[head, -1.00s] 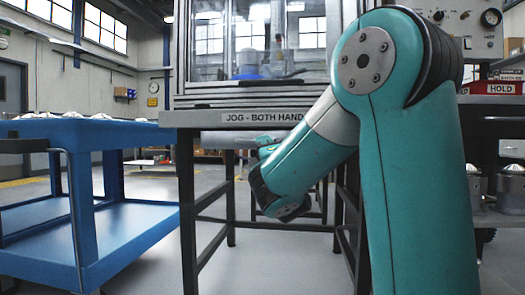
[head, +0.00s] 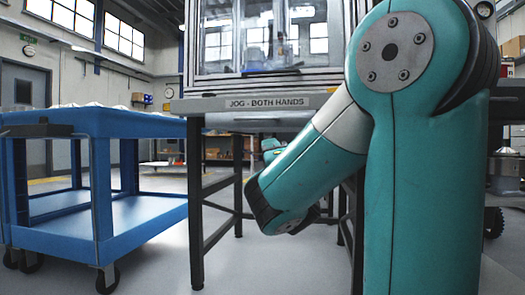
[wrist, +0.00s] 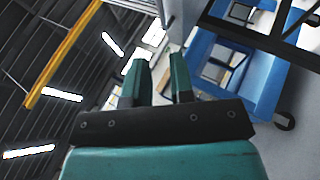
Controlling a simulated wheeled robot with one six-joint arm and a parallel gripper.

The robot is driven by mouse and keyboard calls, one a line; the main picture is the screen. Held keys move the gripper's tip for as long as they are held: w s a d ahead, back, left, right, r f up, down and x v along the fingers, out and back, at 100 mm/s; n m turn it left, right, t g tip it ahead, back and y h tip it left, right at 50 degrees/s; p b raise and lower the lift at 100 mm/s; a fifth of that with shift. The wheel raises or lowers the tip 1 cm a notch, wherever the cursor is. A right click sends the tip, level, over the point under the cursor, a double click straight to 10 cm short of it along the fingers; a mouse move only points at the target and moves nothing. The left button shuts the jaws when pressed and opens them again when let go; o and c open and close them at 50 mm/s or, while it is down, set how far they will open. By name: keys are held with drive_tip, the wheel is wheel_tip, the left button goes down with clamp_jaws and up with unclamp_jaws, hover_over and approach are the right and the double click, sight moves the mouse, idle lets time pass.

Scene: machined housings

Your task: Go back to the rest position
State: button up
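My gripper shows in the wrist view (wrist: 158,78). Its two teal fingers stand apart with a clear gap and nothing between them, so it is open and empty. In the head view my teal arm is bent, with its elbow high at the right and its forearm sloping down to the left. The forearm's lower end is in front of the grey bench (head: 250,104) and below the level of its top. The gripper is mostly hidden behind my arm in the head view; a small teal part shows beside it.
A blue two-shelf cart (head: 125,122) on castors stands at the left, and also shows in the wrist view (wrist: 250,75). A glazed enclosure (head: 262,40) stands on the bench. A metal part (head: 505,165) is at the far right. Floor is open between cart and bench.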

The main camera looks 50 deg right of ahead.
idle(0.5)
drive_tip(key=w+a+m+g+y+p, duration=0.35)
drive_tip(key=a+y+p, duration=0.35)
drive_tip(key=a+p, duration=0.25)
drive_tip(key=w+a+m+g+y+p, duration=0.2)
drive_tip(key=a+m+g+y+p, duration=0.3)
drive_tip(key=a+p, duration=0.45)
drive_tip(key=s+a+r+n+g+y+p, duration=0.1)
drive_tip(key=s+a+r+g+y+p, duration=0.35)
drive_tip(key=s+a, duration=0.45)
drive_tip(key=s+a+r+n+g+y+p, duration=0.2)
drive_tip(key=s+a+g+y+p, duration=0.1)
drive_tip(key=s+a+g+p, duration=0.45)
wheel_tip(320, 180, up, 36)
drive_tip(key=s+a+t+p, duration=0.1)
drive_tip(key=t+p, duration=0.1)
drive_tip(key=p, duration=3.4)
drive_tip(key=shift+p, duration=0.3)
